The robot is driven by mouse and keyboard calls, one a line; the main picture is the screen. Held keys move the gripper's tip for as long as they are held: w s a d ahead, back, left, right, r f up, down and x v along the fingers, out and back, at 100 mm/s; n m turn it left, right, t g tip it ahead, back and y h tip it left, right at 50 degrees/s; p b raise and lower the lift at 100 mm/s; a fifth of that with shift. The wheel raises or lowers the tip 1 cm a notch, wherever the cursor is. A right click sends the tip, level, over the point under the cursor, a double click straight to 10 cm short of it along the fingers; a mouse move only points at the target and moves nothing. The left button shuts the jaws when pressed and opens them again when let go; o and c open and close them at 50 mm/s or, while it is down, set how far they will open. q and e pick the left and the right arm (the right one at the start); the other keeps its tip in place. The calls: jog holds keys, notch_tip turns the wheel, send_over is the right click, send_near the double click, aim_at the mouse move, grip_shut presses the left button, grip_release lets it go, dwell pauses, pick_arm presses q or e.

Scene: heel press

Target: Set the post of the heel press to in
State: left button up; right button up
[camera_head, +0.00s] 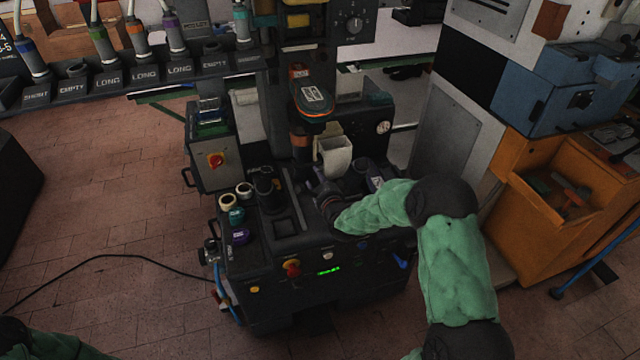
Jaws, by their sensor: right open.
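The heel press (255,262) is a dark machine at the middle of the head view. Its upright post with an orange-brown band (300,140) appears to rise from the deck, below a dark orange-rimmed head with a white label (313,97). I cannot tell the post's setting from this view. A pale cup-like block (334,157) sits beside the post. My right gripper (322,190) is over the deck, just below the pale block; it is open, its fingers small and dark against the press. I cannot tell whether it touches anything. My left gripper is out of view.
Coloured rings (238,215) and a dark cylinder (267,185) stand on the deck's left side. A labelled rack (130,75) hangs upper left. An orange bin (540,220) stands right. Brick floor at left is mostly clear.

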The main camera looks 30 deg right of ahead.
jog(key=shift+v, duration=1.1)
